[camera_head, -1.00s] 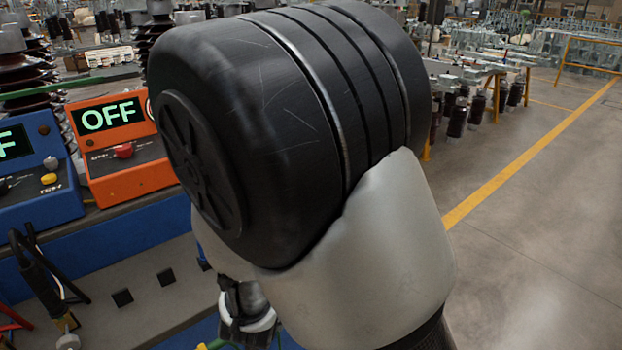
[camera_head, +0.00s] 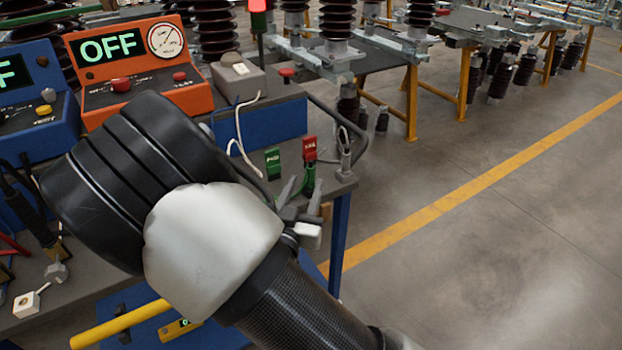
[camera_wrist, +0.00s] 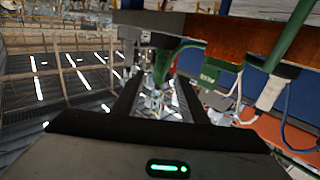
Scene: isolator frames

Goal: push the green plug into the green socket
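A green labelled block (camera_head: 272,163), perhaps the socket's marker, stands near the bench's right corner. Beside it, a green piece (camera_head: 309,178), perhaps the plug, shows under a red labelled block (camera_head: 310,148). My gripper (camera_head: 301,190) is at this corner, its grey fingers apart and close to the green piece. In the wrist view, my gripper (camera_wrist: 157,84) has two dark fingers with a gap between them. A curved green part (camera_wrist: 165,62) shows beyond the gap, near a green labelled block (camera_wrist: 208,76). I cannot tell whether the fingers touch it. The socket opening is not discernible.
An orange box (camera_head: 135,70) reading OFF and a blue box (camera_head: 35,105) stand on the bench (camera_head: 330,187). A white cable (camera_head: 238,140) and a dark cable loop lie near the corner. Open floor (camera_head: 480,260) with a yellow line extends to the right.

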